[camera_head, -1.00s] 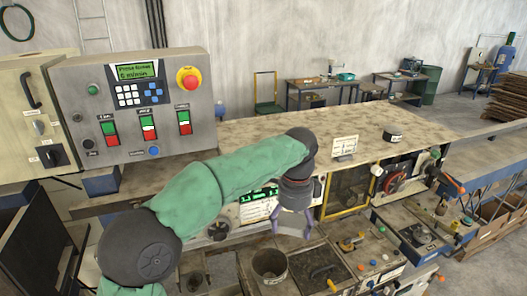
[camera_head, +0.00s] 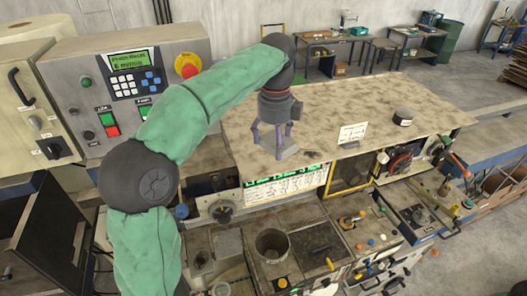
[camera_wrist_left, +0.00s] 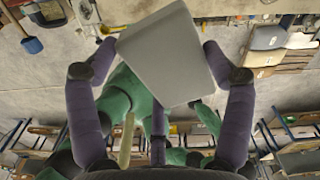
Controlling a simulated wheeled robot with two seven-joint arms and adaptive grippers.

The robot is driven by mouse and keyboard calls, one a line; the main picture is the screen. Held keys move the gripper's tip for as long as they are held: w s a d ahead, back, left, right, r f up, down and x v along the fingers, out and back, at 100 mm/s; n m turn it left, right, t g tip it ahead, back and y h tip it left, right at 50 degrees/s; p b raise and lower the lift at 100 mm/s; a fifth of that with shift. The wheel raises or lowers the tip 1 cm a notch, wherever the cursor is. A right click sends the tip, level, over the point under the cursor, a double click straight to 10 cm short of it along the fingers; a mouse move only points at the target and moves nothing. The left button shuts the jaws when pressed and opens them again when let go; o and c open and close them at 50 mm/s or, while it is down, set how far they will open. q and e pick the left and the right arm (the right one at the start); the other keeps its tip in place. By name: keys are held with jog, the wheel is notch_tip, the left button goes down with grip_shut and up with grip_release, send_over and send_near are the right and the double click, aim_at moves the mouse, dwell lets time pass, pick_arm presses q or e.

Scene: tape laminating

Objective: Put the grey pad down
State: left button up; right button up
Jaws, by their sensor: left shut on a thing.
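My left gripper (camera_head: 272,140) points down over the speckled worktop (camera_head: 330,105), near its front left edge. Its purple fingers are shut on the grey pad (camera_head: 285,152). The pad hangs at the fingertips, low over the worktop; I cannot tell whether it touches the surface. In the left wrist view the grey pad (camera_wrist_left: 168,55) is a flat, pale block, slightly tilted, between the two purple fingers (camera_wrist_left: 160,70). My right gripper is not in view.
A small white sign (camera_head: 352,134) and a dark round tin (camera_head: 403,116) stand on the worktop to the right. A control box (camera_head: 125,85) with a red stop button stands at left. A grey bucket (camera_head: 271,245) sits below in front. The worktop's middle is clear.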

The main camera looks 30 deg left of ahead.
pick_arm(q)
jog(key=p, duration=0.1)
send_over(263, 163)
jog(key=f, duration=0.5)
jog(key=shift+s+d+f, duration=0.2)
jog(key=shift+d+f, duration=0.1)
jog(key=shift+f, duration=0.05)
jog(key=f, duration=0.3)
jog(key=shift+w+a, duration=0.15)
jog(key=shift+a, duration=0.1)
jog(key=shift+f, duration=0.4)
jog(key=shift+f, duration=0.2)
jog(key=o, duration=1.1)
jog(key=shift+c, duration=0.2)
jog(key=shift+r, duration=0.15)
notch_tip(263, 163, up, 12)
